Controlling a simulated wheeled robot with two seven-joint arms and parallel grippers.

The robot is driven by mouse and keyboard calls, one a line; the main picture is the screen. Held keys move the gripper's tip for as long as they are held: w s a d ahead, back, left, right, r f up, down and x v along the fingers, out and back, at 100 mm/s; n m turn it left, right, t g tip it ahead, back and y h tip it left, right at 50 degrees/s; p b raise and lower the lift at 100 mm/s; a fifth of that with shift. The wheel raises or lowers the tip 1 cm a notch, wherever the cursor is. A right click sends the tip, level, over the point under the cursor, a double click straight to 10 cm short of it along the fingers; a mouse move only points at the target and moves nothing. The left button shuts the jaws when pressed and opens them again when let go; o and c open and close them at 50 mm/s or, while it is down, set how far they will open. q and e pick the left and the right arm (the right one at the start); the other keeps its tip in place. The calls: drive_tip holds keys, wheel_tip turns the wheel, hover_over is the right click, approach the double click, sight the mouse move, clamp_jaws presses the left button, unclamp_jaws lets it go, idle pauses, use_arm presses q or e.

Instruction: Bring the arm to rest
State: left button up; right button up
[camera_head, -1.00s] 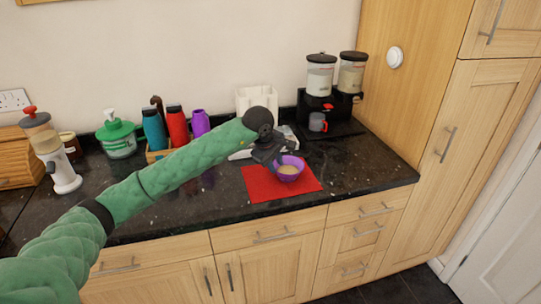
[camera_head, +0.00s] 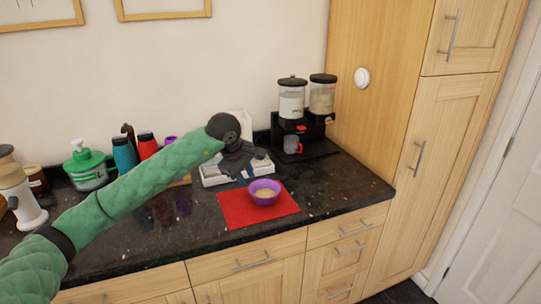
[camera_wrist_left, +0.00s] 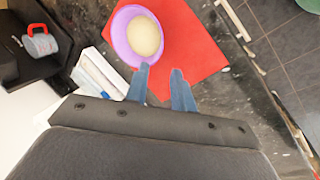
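My left arm in its green sleeve reaches in from the left in the head view. Its dark gripper (camera_head: 249,174) hangs above the counter, just behind and left of a purple bowl (camera_head: 263,201). The bowl holds something beige and stands upright on a red mat (camera_head: 233,211). In the left wrist view, the two blue fingers of the left gripper (camera_wrist_left: 161,68) are apart with nothing between them. The bowl (camera_wrist_left: 121,34) and the red mat (camera_wrist_left: 200,50) lie beyond the fingertips, and the bowl looks clear of them. My right gripper is not in view.
A black dispenser (camera_head: 299,128) with two clear canisters and a grey-red mug (camera_head: 291,145) stands behind the bowl. A white tray (camera_head: 214,177) lies behind the gripper. Bottles, including a green soap dispenser (camera_head: 87,168), line the wall. A tall wooden cabinet (camera_head: 375,120) bounds the right.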

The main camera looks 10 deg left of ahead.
use_arm(q)
drive_tip(key=s+d+f+n+g+h, duration=0.1)
drive_tip(key=s+d+h, duration=0.35)
drive_tip(key=d, duration=0.45)
drive_tip(key=s+d+f+n+h, duration=0.1)
drive_tip(key=s+d+h, duration=0.3)
drive_tip(key=d, duration=0.5)
drive_tip(key=s+d+r+n+t+h, duration=0.3)
drive_tip(key=s+r+n+t+h, duration=0.3)
drive_tip(key=n+h, duration=0.55)
drive_tip(key=s+a+f+n+t+y, duration=0.2)
drive_tip(key=a+f+n+t+y, duration=0.2)
drive_tip(key=a+f+n+y, duration=1.05)
drive_tip(key=s+a+f+n+t+y, duration=0.3)
drive_tip(key=n+y, duration=0.6)
drive_tip(key=n, duration=1.2)
drive_tip(key=s+f+n+g+h, duration=0.1)
drive_tip(key=s+f+n+g, duration=0.4)
drive_tip(key=s+f, duration=0.55)
drive_tip(key=s+f+n+g+h, duration=0.1)
drive_tip(key=s+f+n+g, duration=0.2)
drive_tip(key=s+f+g, duration=0.75)
drive_tip(key=s+d+f, duration=0.2)
drive_tip(key=f, duration=0.6)
drive_tip(key=s+d+f, duration=0.3)
drive_tip(key=f, duration=0.4)
drive_tip(key=shift+f+t+h, duration=0.35)
drive_tip(key=shift+t, duration=0.1)
